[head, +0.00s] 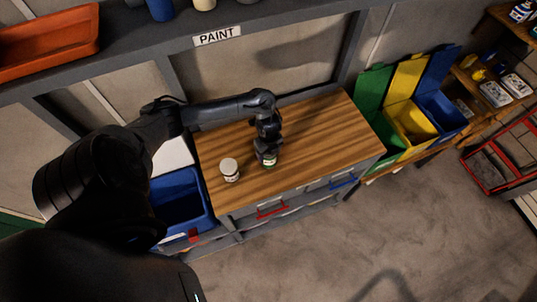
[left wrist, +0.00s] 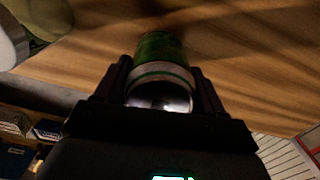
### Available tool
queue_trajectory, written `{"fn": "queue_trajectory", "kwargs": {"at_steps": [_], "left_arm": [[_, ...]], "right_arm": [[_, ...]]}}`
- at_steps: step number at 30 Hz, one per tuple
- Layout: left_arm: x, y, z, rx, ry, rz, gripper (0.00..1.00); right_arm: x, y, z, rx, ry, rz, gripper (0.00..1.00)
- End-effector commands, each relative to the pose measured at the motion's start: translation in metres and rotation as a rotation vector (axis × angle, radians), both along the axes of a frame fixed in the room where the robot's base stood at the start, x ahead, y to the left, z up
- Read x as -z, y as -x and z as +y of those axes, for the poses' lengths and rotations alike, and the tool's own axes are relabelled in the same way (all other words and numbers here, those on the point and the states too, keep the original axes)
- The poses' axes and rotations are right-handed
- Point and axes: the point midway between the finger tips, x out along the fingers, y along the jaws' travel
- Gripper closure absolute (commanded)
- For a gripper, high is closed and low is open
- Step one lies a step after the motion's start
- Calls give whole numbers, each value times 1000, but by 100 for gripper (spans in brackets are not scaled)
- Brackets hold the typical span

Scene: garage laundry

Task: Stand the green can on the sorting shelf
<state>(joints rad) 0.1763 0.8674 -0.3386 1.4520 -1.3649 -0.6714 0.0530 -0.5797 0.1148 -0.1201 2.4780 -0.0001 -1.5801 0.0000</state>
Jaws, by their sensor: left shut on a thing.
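The green can (head: 269,161) is at the wooden worktop, near its front edge. My left gripper (head: 267,151) comes down from above and is shut on it. In the left wrist view, the can (left wrist: 160,62) lies between the two fingers, with a green body, a pale band and a shiny metal end. I cannot tell whether its base touches the wood. A grey shelf (head: 130,50) with a PAINT label runs along the top of the head view; I cannot tell if it is the sorting shelf. My right gripper is not in view.
A white-lidded jar (head: 229,169) stands on the worktop (head: 330,130) left of the can. A blue bin (head: 178,200) is at the worktop's left; green, yellow and blue bins (head: 405,120) are at its right. The worktop's right part is clear. An orange tray (head: 45,45) sits on the shelf.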

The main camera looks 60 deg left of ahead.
Motion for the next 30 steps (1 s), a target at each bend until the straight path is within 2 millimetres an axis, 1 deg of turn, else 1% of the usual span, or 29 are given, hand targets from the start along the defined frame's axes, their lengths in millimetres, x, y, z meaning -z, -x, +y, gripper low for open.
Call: {"fn": "queue_trajectory", "kwargs": {"at_steps": [7, 11, 12, 16, 17, 25, 30], "left_arm": [[-1, 0, 0, 0, -1, 0, 59], [3, 0, 0, 0, -1, 0, 59], [2, 0, 0, 0, -1, 0, 28], [2, 0, 0, 0, -1, 0, 8], [2, 0, 0, 0, -1, 0, 5], [1, 0, 0, 0, -1, 0, 5], [-10, -1, 1, 2, -2, -2, 5]], "right_arm": [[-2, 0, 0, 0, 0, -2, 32], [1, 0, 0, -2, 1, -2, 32], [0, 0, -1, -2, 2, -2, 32], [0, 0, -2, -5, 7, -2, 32], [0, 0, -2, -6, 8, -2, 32], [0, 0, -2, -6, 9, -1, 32], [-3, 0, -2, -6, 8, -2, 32]]}}
